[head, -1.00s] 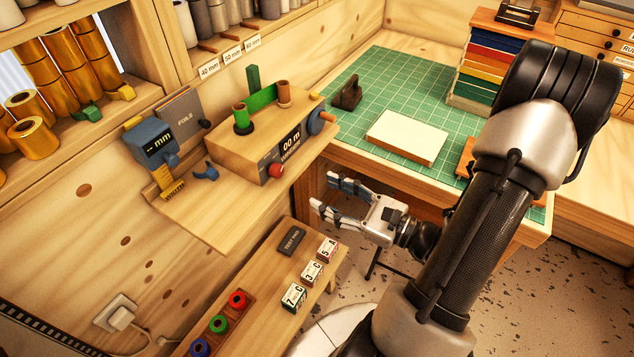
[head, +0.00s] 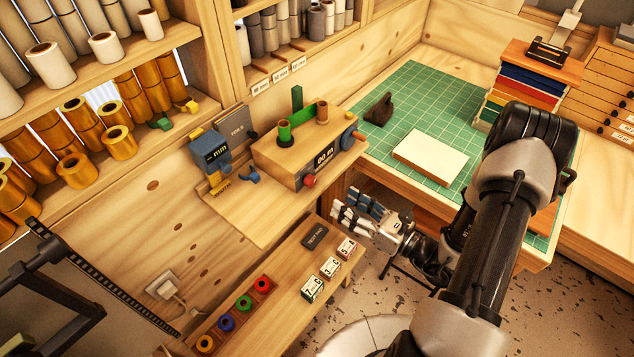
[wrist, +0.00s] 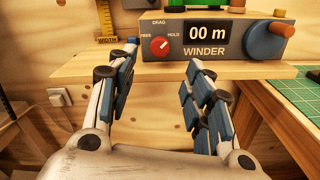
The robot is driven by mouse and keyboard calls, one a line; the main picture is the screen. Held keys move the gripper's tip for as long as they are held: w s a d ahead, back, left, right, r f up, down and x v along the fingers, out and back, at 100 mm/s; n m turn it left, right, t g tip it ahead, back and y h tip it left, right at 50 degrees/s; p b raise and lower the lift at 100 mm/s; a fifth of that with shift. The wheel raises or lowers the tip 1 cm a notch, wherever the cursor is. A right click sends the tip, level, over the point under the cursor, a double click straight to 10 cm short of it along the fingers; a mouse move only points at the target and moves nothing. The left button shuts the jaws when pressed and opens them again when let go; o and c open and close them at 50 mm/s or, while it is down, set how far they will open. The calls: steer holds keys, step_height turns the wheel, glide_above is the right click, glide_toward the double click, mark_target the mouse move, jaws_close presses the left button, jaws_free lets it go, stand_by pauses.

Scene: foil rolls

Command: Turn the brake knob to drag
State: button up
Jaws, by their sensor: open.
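The winder (head: 290,155) is a wooden box on a shelf, with a dark "00 m" display. Its red brake knob (head: 309,181) is on the front face. In the wrist view the red knob (wrist: 159,46) sits left of the display, with FREE at its left, DRAG above and HOLD at its right. Its small white mark appears to lean up and right, towards HOLD; I cannot tell exactly. My gripper (head: 350,202) is open and empty, in front of the winder and apart from it. In the wrist view the knob shows between my gripper's fingertips (wrist: 162,58), beyond them.
A blue crank with an orange handle (wrist: 282,28) is on the winder's right. A lower bench (head: 270,265) with small labelled boxes and coloured rings lies below. The green-mat table (head: 410,95) is at right.

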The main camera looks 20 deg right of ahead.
mark_target(313, 182)
steer(key=x, duration=1)
steer(key=shift+w+a, duration=0.2)
steer(key=shift+w, duration=0.15)
steer(key=shift+c, duration=0.4)
steer(key=c, duration=1)
